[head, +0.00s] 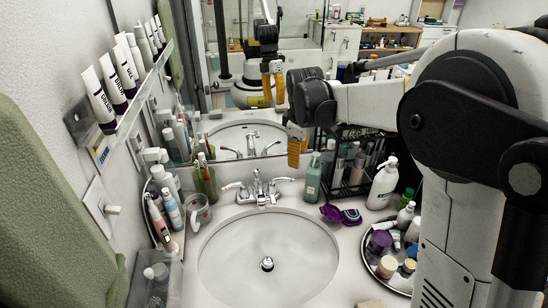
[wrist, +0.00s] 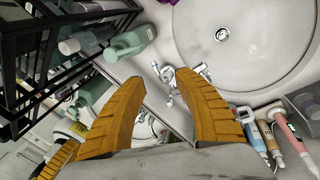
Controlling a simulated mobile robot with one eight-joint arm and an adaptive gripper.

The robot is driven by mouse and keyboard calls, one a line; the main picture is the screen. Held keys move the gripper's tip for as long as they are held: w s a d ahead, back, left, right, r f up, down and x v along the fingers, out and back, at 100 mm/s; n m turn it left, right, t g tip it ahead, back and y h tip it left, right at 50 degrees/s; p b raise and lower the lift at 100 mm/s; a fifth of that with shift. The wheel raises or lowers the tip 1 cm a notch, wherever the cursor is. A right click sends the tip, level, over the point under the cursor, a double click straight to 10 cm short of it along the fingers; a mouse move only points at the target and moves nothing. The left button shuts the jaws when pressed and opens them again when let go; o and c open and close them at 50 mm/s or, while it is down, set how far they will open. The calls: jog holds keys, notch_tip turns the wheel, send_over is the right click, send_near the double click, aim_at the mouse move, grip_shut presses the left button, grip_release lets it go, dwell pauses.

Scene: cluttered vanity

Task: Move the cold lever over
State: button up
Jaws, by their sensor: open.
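The chrome faucet (head: 260,192) stands behind the sink, with a left lever (head: 233,187) and a right lever (head: 284,180). No hot or cold mark is readable. My gripper (head: 294,155) hangs above and behind the right lever, near the mirror, with its orange fingers pointing down. In the wrist view my gripper (wrist: 160,78) is open, and the faucet (wrist: 178,84) shows beyond the gap between the fingertips. Nothing is held. The fingers appear apart from both levers; the right finger partly covers the faucet in the wrist view.
The sink (head: 225,262) lies in front of the faucet. A green bottle (head: 313,178), a black wire rack (head: 350,180) and a white pump bottle (head: 382,185) stand at right. A purple item (head: 331,213) lies near the rim. A clear cup (head: 197,212) stands at left.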

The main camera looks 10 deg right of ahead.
jog(key=n+g, duration=0.1)
jog(key=n, duration=0.1)
send_near(290, 179)
jog(key=f, duration=0.3)
jog(key=w+f+b, duration=0.1)
jog(key=f, duration=0.2)
jog(key=w+f+b, duration=0.1)
jog(key=f, duration=0.3)
jog(key=shift+d, duration=0.25)
jog(key=shift+s+r, duration=0.1)
grip_shut()
